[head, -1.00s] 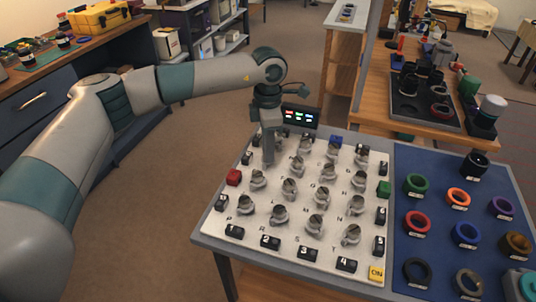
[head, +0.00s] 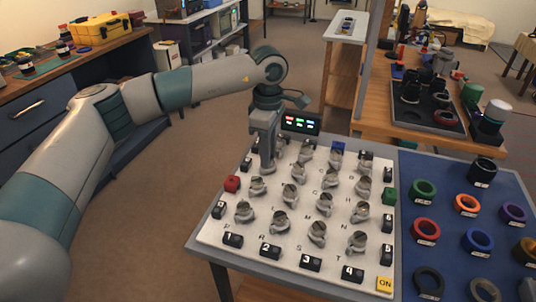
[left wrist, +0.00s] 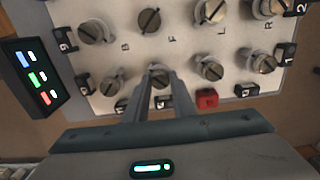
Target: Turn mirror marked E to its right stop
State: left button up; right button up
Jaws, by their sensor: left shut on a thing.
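The mirror panel (head: 212,228) is a pale tilted plate with rows of grey knob-like mirrors and printed letters. My left gripper (head: 267,169) points down at the panel's far left part. In the left wrist view its two fingers (left wrist: 158,82) are shut on one mirror (left wrist: 159,70), in the edge row between two other mirrors. My right gripper is not in view.
A red block (head: 231,184) sits at the panel's left edge, close to the gripper; it also shows in the wrist view (left wrist: 207,98). Black numbered blocks line the edges. A small display (head: 300,123) stands behind. A blue mat (head: 447,205) with coloured rings lies right.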

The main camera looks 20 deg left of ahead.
pick_arm(q)
jog(key=o, duration=1.1)
jog(key=shift+c, duration=0.2)
jog(key=shift+r, duration=0.1)
jog(key=shift+r, duration=0.45)
notch_tip(320, 180, up, 16)
jog(key=shift+r+b, duration=0.2)
jog(key=shift+b, duration=0.15)
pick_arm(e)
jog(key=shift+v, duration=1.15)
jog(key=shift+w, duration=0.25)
